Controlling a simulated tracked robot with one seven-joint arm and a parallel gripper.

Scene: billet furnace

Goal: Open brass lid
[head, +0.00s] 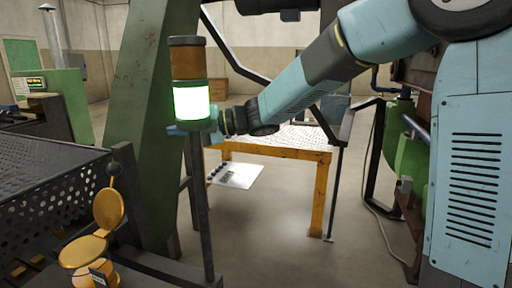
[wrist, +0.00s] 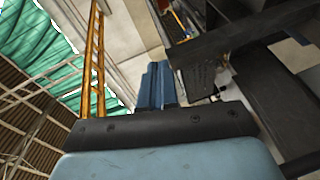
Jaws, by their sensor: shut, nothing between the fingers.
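A brass lid (head: 109,208) stands raised, near upright, at the lower left of the head view. Below it is a round brass piece (head: 83,251), apparently what it is hinged to. A small dark ball on a stem shows just above the lid. My gripper (head: 174,130) is up and to the right of the lid, clear of it, partly hidden behind the signal lamp. In the wrist view my gripper's blue fingers (wrist: 158,72) are together with nothing between them. I cannot make out the lid in the wrist view.
The signal lamp (head: 190,101) on its post stands between the camera and my gripper. A green column (head: 145,110) rises behind it. A black perforated bench (head: 50,185) is at left. A yellow-framed table (head: 275,150) stands behind; floor in front of it is clear.

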